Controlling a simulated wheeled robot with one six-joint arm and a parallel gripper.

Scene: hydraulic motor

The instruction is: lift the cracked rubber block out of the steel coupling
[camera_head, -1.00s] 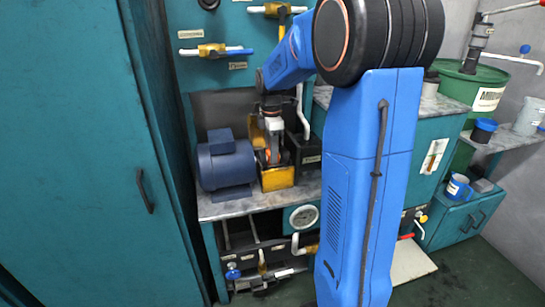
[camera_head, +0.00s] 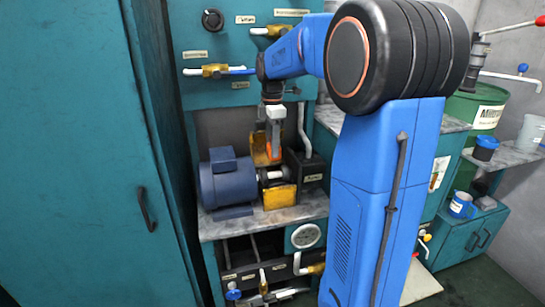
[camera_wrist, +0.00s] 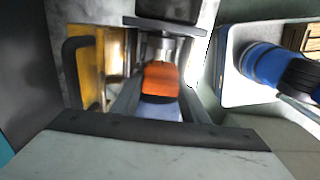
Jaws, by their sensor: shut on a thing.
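My gripper (camera_head: 274,150) is shut on the orange rubber block (camera_head: 270,151), which shows small between its fingers in the head view. In the wrist view the block (camera_wrist: 161,76) is clear between the two grey fingers, orange with a dark band; I cannot make out a crack. The steel coupling (camera_head: 273,175) lies below the gripper, between the blue motor and the black unit. The block appears to be above the coupling, apart from it. In the wrist view steel parts (camera_wrist: 162,42) show beyond the block.
The blue motor (camera_head: 228,180) stands left of the coupling, the black box-shaped unit (camera_head: 306,171) right. An open yellow guard (camera_head: 279,197) surrounds the coupling front and back. Valve pipes (camera_head: 216,71) stick out from the teal panel above. A teal cabinet (camera_head: 70,150) stands at left.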

